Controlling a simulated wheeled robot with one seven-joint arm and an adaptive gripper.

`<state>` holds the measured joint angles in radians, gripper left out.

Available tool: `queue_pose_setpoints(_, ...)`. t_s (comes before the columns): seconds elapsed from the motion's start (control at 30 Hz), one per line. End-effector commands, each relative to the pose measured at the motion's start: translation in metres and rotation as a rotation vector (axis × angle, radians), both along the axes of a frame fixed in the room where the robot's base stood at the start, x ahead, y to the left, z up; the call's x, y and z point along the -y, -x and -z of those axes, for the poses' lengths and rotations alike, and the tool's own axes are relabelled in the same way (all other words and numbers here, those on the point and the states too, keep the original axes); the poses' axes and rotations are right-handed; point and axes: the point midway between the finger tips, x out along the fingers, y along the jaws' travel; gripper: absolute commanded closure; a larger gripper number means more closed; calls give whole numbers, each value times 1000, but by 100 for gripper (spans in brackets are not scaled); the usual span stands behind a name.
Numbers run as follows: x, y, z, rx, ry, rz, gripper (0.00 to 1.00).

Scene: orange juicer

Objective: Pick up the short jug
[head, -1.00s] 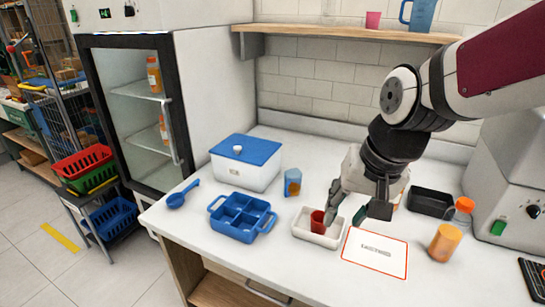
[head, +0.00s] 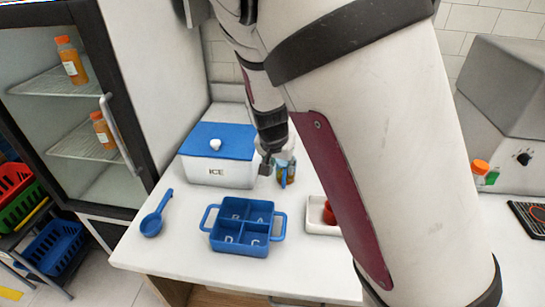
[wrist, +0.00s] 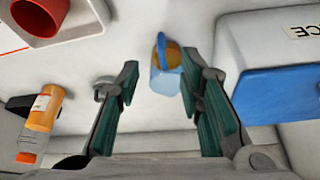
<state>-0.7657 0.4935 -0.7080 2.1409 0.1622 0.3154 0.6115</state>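A small translucent blue jug with an orange-yellow part (head: 283,172) stands on the counter just right of the ice box. In the wrist view the jug (wrist: 165,80) shows between and beyond my fingertips, closer to the right finger. My gripper (wrist: 158,75) is open, with green-padded fingers spread and nothing held. In the head view my gripper (head: 272,163) is beside the jug and partly covers it. I cannot tell whether a finger touches the jug.
The white ice box with blue lid (head: 217,155) stands close to the left. A blue four-compartment tray (head: 243,226) is in front. A white tray (head: 318,228) holds a red cup (wrist: 40,12). An orange bottle (wrist: 42,112) shows in the wrist view. My arm hides much of the right counter.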

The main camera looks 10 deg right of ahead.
Motion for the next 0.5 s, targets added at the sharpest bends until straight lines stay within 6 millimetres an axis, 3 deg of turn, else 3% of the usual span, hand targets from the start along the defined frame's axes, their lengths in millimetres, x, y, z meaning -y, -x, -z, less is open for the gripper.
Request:
queue_pose_setpoints(0.2, 10, -14, 42, -5, 0, 4, 66)
queue_pose_setpoints(0.5, 15, -23, 67, -3, -1, -1, 66)
